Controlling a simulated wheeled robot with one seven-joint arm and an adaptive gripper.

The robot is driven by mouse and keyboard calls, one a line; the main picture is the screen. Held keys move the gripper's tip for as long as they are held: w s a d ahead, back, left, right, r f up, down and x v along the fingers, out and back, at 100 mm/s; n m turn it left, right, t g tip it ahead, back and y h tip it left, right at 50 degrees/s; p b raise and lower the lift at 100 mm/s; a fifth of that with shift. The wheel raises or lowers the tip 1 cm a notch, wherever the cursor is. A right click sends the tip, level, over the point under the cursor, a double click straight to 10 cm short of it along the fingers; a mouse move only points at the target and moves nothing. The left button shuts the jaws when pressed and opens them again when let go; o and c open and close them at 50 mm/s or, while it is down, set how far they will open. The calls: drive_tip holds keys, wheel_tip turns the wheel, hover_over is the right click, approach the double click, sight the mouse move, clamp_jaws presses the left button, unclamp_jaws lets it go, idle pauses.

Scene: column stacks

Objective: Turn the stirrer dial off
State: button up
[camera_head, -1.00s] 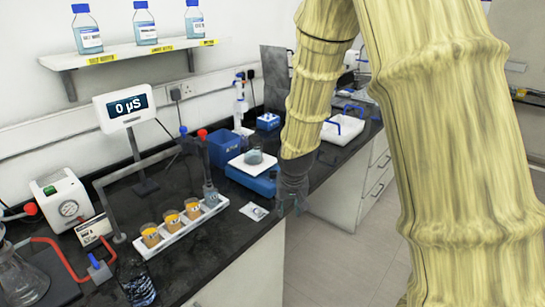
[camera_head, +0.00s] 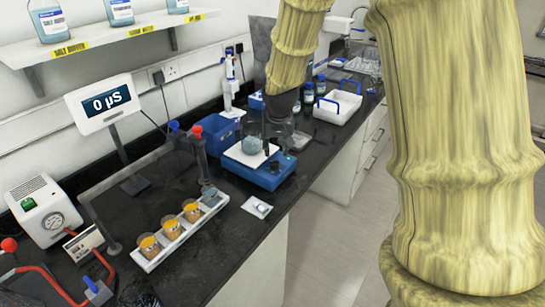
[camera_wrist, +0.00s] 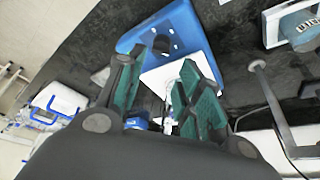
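The blue stirrer (camera_head: 266,178) with a white top plate stands on the black bench in the head view. A beaker (camera_head: 252,140) stands on its plate. A dark round dial (camera_head: 275,166) is on the stirrer's blue front part. In the wrist view the stirrer (camera_wrist: 185,22) shows beyond my fingers, with the dial (camera_wrist: 162,44) between and past the fingertips. My gripper (camera_wrist: 160,68) is open and empty there, with a clear gap between the green-padded fingers. In the head view my gripper (camera_head: 278,128) is dark and hangs just above the stirrer, partly hiding it. The dial's setting cannot be read.
A white rack (camera_head: 178,232) of orange-filled beakers stands left of the stirrer. A meter reading 0 µS (camera_head: 105,106) stands behind. A blue box (camera_head: 220,135) is close behind the stirrer. A white tray with blue handles (camera_head: 338,106) lies to the right. The bench's front edge is near.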

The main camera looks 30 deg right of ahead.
sight(275, 161)
drive_tip(key=shift+p+x, duration=0.85)
drive_tip(key=shift+x, duration=3.4)
drive_tip(key=c, duration=0.7)
